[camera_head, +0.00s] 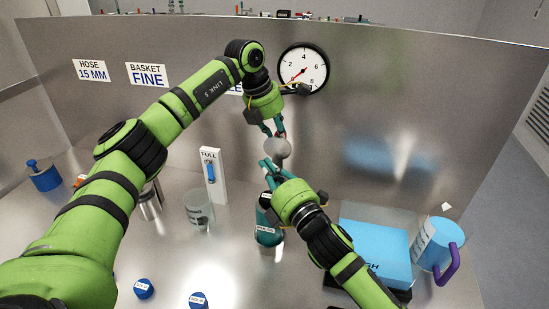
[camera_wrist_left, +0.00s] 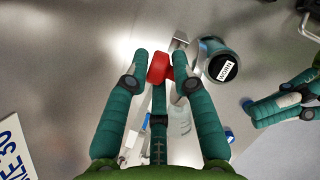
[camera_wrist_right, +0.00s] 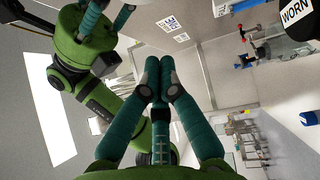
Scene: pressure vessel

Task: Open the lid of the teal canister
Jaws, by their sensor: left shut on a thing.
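The teal canister (camera_head: 266,236) stands upright on the metal bench, its upper part partly hidden by my right gripper. In the left wrist view the canister (camera_wrist_left: 215,47) shows a dark round top with a white label. My left gripper (camera_head: 277,133) is above the canister; in its wrist view (camera_wrist_left: 161,62) it is shut on a red handle (camera_wrist_left: 159,67). A grey round piece (camera_head: 278,149) shows just below its fingertips; I cannot tell whether it is the lid. My right gripper (camera_wrist_right: 159,65) is shut and empty, its fingertips together, above the canister and below the left one (camera_head: 267,164).
A pressure gauge (camera_head: 303,68) hangs on the metal back wall. A glass beaker (camera_head: 198,208) and a white FULL gauge (camera_head: 214,178) stand left of the canister. A blue box (camera_head: 372,250) and a blue mug (camera_head: 437,243) with purple handle stand right. Blue caps (camera_head: 144,288) lie in front.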

